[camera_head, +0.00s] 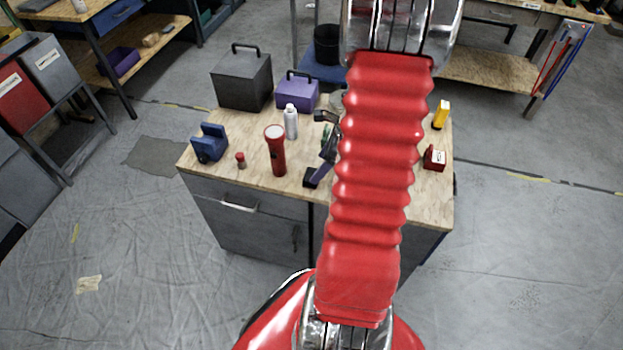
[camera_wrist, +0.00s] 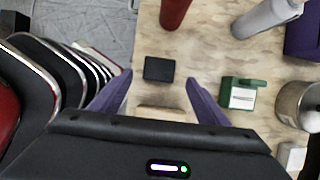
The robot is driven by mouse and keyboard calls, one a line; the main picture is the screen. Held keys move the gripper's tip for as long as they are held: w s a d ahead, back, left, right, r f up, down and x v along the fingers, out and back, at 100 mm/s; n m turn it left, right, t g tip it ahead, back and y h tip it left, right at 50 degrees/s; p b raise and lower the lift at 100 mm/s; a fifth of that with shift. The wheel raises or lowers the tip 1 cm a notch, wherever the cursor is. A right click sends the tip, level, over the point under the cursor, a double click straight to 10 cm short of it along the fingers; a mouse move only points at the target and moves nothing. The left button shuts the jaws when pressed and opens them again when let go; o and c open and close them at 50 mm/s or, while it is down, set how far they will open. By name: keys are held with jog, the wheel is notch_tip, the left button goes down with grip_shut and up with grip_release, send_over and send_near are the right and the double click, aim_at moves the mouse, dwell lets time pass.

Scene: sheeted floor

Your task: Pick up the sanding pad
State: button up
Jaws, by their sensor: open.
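My gripper (camera_wrist: 158,80) is open, with its two purple fingers spread apart above the tabletop in the wrist view. A small black block (camera_wrist: 159,69) lies on the wood near the level of the fingertips, between them in the picture and not gripped. It also shows in the head view (camera_head: 311,178). A tan, flat-edged piece (camera_wrist: 162,113) lies between the fingers nearer the palm, partly hidden by the gripper body. I cannot tell for sure which of these two is the sanding pad. In the head view my red arm hides much of the table's right half.
A red flashlight (camera_head: 275,150), a spray can (camera_head: 290,121) and a purple toolbox (camera_head: 297,92) stand left of the gripper in the head view. A green item with a white label (camera_wrist: 242,95) and a metal cylinder (camera_wrist: 299,104) stand right in the wrist view.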

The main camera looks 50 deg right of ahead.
jog(key=shift+x, duration=2.6)
jog(key=shift+a, duration=0.1)
jog(key=shift+c, duration=0.5)
jog(key=c, duration=1)
